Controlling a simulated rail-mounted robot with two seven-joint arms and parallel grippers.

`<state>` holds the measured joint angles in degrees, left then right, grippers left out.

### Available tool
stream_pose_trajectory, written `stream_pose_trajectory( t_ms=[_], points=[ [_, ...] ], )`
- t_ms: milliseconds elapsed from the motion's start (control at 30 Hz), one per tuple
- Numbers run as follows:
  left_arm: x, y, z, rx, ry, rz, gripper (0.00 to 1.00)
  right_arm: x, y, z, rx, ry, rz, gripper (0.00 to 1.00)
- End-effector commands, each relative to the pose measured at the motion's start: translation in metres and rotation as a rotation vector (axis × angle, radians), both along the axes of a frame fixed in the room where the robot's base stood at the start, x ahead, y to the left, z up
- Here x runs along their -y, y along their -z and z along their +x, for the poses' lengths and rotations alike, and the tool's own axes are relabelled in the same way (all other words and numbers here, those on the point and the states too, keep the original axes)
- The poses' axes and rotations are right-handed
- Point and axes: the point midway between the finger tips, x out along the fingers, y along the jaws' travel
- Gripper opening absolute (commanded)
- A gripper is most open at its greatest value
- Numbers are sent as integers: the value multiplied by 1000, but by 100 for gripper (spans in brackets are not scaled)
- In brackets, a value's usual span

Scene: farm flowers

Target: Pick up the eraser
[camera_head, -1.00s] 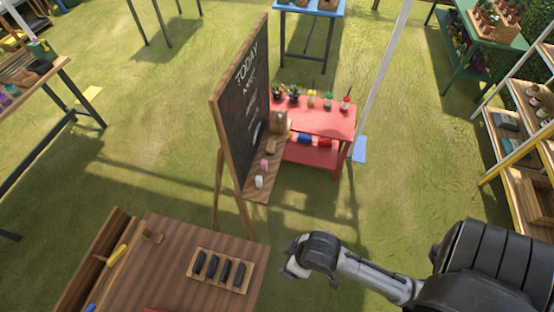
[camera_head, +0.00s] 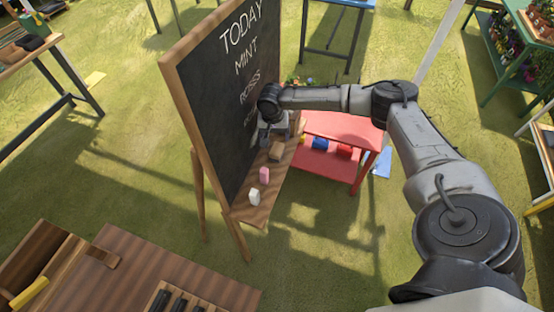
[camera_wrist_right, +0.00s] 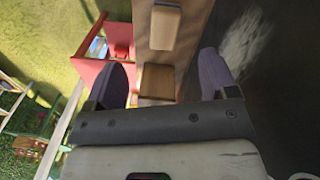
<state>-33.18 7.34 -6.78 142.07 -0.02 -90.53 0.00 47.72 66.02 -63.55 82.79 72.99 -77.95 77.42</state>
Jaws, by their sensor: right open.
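A small tan block with rounded edges, which looks like the eraser (camera_head: 277,150), lies on the wooden ledge (camera_head: 251,211) of the chalkboard. It also shows at the top middle of the right wrist view (camera_wrist_right: 163,25). My right gripper (camera_head: 272,133) is over the far part of the ledge, close to the board face and just beyond the block. In the right wrist view its two fingers (camera_wrist_right: 162,75) are apart with nothing held. A brown box (camera_wrist_right: 157,82) on the ledge shows between them, below the block. My left gripper is out of view.
Pink chalk (camera_head: 264,175) and white chalk (camera_head: 255,196) lie nearer on the ledge. The upright chalkboard (camera_head: 215,95) borders the gripper on its left. A red table (camera_head: 340,128) stands behind to the right. A wooden table (camera_head: 130,275) is at the lower left.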

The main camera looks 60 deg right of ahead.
Motion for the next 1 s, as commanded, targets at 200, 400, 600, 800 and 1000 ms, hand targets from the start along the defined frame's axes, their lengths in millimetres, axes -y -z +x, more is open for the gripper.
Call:
stream_pose_trajectory(
  t_ms=[200, 400, 600, 800, 1000],
  points=[
    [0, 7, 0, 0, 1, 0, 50, 34, -16, 3, 34, 252, 32, 79],
    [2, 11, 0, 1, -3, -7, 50, 36, 8, 4, 39, 308, 46, 79],
    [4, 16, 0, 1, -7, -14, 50, 36, 42, 4, 39, 307, 45, 79],
    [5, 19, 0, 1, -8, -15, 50, 36, 62, 5, 41, 304, 47, 79],
    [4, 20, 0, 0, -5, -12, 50, 35, 70, 4, 40, 304, 46, 79]
  ],
)
